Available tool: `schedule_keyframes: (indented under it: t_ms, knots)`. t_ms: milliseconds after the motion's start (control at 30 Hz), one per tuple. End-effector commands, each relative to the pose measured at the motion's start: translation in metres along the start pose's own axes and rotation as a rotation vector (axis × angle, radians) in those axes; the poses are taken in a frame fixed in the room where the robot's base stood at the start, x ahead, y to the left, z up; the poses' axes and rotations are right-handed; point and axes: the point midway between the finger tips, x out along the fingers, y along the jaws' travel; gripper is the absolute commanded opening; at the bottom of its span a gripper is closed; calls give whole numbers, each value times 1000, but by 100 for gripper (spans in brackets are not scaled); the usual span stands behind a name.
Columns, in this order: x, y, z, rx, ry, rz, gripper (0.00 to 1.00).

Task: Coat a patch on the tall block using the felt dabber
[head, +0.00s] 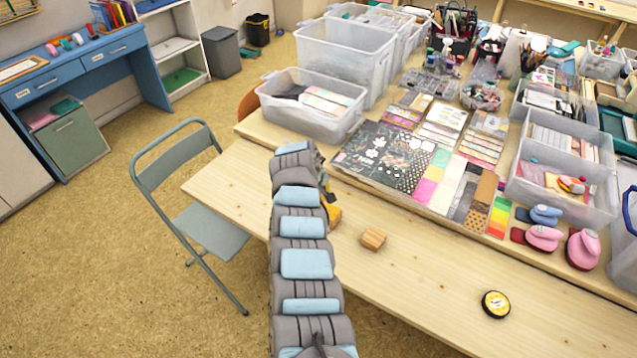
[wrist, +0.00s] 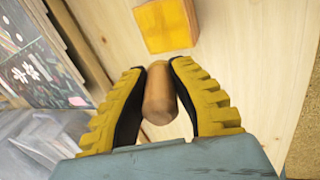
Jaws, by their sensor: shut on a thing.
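My gripper (wrist: 159,72) is shut on the felt dabber (wrist: 160,97), a rounded brown wooden piece between the two yellow fingers; its felt end is not clearly seen. In the head view my gripper (head: 333,207) is mostly hidden behind my arm. A small wooden block (head: 373,239) stands on the table just right of the gripper. In the wrist view a block with a yellow-orange face (wrist: 167,25) lies beyond the fingertips, apart from the dabber. It seems to be the same block.
Patterned paper sheets (head: 395,160) and a clear bin (head: 311,104) lie behind the gripper. Pink and blue punches (head: 543,237) stand at the back right. The table (head: 430,270) is clear between block and inkpad. A folding chair (head: 207,222) stands left.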

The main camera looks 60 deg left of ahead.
Motion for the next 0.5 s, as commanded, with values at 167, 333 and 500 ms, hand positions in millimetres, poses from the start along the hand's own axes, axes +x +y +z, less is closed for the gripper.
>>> schedule_keyframes:
  t_ms: [167,333,500]
  knots:
    - [-18,5,-3,-5,2,-2,0]
    - [-32,9,-4,-6,1,-3,0]
    - [-46,14,-6,-9,2,-2,0]
